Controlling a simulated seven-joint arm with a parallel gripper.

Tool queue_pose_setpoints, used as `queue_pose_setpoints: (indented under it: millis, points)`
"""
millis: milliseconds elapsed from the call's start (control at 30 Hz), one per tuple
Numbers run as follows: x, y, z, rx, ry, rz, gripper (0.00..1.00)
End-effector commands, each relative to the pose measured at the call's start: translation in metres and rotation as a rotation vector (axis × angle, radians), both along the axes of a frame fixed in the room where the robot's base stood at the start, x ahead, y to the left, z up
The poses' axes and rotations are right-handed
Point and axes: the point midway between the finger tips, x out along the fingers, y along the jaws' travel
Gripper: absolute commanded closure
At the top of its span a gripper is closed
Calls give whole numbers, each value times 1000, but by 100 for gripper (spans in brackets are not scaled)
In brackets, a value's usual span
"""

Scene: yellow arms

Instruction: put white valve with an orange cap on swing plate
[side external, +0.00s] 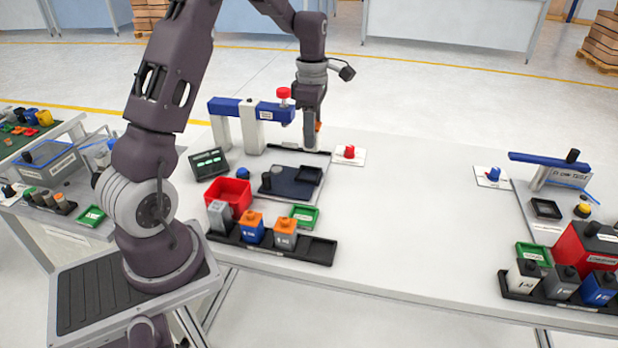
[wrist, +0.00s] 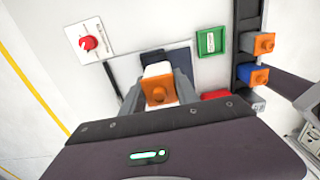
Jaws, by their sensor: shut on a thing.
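My gripper (wrist: 158,88) is shut on the white valve with an orange cap (wrist: 159,92); the cap faces the wrist camera and the white body shows behind it. In the side external view my gripper (side external: 311,142) is at the back of the station, beside the blue-topped press, and only a bit of the orange cap (side external: 318,127) shows. The dark blue plate with a black square pad (side external: 293,187), likely the swing plate, lies on the table in front of the press. In the wrist view it is partly hidden behind the valve.
A blue-topped press (side external: 253,112) stands left of my gripper. A red bin (side external: 229,194) and green tray (side external: 304,215) are nearby. The table's middle is clear.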

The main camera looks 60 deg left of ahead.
Motion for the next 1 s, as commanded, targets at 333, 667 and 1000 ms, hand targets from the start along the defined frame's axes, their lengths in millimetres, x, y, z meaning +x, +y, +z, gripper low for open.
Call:
queue_pose_setpoints:
  millis: [333, 667, 1000]
  points:
    - [1, 20, -55, -2, 2, -3, 100]
    - [2, 20, -100, -1, -1, -4, 100]
    - [2, 19, -102, -1, -1, -4, 54]
